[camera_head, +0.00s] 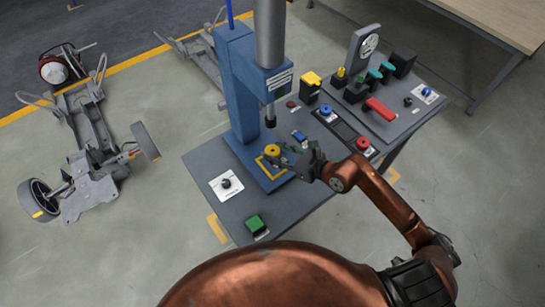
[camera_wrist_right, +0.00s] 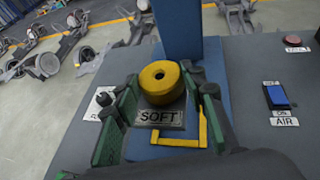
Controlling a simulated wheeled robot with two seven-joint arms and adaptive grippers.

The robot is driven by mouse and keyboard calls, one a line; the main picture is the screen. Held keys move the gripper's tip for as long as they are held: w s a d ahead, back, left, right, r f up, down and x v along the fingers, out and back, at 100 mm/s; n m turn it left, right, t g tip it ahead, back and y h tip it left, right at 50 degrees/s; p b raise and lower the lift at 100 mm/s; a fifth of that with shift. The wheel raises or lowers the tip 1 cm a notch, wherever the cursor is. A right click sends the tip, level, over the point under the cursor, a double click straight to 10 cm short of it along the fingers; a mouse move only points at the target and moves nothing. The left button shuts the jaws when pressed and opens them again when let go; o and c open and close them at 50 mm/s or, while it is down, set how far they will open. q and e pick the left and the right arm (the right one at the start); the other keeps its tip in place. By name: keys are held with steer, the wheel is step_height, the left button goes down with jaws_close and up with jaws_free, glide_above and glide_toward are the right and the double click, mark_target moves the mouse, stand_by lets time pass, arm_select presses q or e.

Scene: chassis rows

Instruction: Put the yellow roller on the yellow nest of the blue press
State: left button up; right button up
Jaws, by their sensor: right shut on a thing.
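The yellow roller (camera_head: 272,151) is a short cylinder with a dark hole in its top. My right gripper (camera_head: 281,152) is shut on it, one finger on each side; the wrist view shows the roller (camera_wrist_right: 160,76) upright between the fingers. The blue press (camera_head: 236,90) stands on the grey table, its ram hanging behind the roller. The yellow nest (camera_head: 268,176), a square outline on the press's blue base, shows partly below the roller; its right edge (camera_wrist_right: 203,130) shows in the wrist view. I cannot tell whether the roller touches the base. My left gripper is not in view.
A grey plate marked SOFT (camera_wrist_right: 160,118) lies in front of the roller. A black knob (camera_head: 226,184) and a green button (camera_head: 255,224) are on the table's near left. Buttons, a red lever (camera_head: 380,109) and other controls fill the right side.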

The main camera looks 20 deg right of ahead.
mark_target(273, 152)
steer(key=w+f, duration=0.1)
steer(key=f, duration=0.1)
steer(key=w+f+b, duration=0.1)
steer(key=w+f, duration=0.1)
steer(key=shift+w+a, duration=0.1)
steer(key=shift+a, duration=0.1)
steer(key=shift+w+f+b, duration=0.2)
steer(key=shift+f+b, duration=0.25)
steer(key=shift+f, duration=1.3)
steer(key=shift+f, duration=0.1)
steer(key=shift+f, duration=0.25)
steer(key=o, duration=1.4)
